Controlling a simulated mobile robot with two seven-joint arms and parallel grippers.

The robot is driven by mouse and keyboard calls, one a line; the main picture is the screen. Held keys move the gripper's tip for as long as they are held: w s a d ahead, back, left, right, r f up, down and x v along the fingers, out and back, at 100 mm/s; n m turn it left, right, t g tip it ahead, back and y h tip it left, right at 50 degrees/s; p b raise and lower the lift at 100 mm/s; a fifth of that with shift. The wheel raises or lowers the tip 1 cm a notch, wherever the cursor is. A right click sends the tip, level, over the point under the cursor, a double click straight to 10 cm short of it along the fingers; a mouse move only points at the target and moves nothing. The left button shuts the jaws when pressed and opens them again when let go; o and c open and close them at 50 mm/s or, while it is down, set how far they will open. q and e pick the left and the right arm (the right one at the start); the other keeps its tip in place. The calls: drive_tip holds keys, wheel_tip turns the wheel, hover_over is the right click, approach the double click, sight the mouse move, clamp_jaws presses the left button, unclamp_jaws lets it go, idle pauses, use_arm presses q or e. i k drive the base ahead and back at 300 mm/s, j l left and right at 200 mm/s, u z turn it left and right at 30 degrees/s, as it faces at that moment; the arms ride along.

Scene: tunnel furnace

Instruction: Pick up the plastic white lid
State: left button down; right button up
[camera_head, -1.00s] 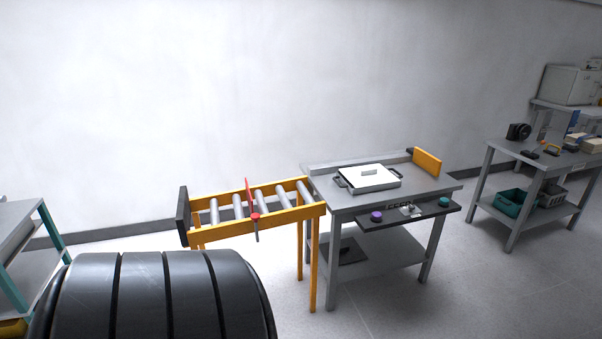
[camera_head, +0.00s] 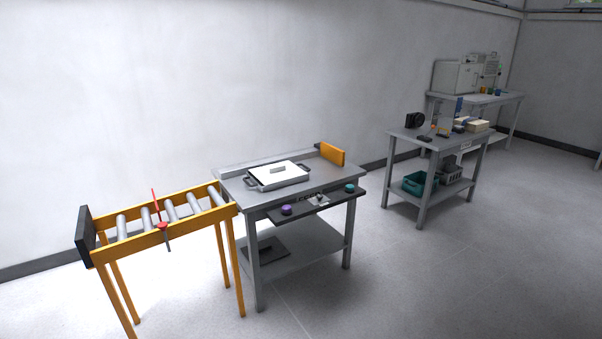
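The white lid (camera_head: 278,171) has a small raised handle on top and lies on a grey tray with side handles (camera_head: 252,185). The tray stands on a grey metal table (camera_head: 335,178) near the middle of the head view. Neither of my grippers shows in this view, and nothing is touching the lid.
A yellow roller conveyor (camera_head: 160,235) with a red lever adjoins the table's left end. A yellow block (camera_head: 332,153) stands at the table's back right. A second grey table (camera_head: 440,143) holds tools and bins, with a white machine (camera_head: 457,76) behind. The right floor is clear.

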sight(283, 171)
drive_tip(key=i+u, duration=0.15)
drive_tip(key=i+z, duration=0.15)
drive_tip(key=i, duration=0.55)
drive_tip(key=i+j+z, duration=0.2)
drive_tip(key=i, duration=0.45)
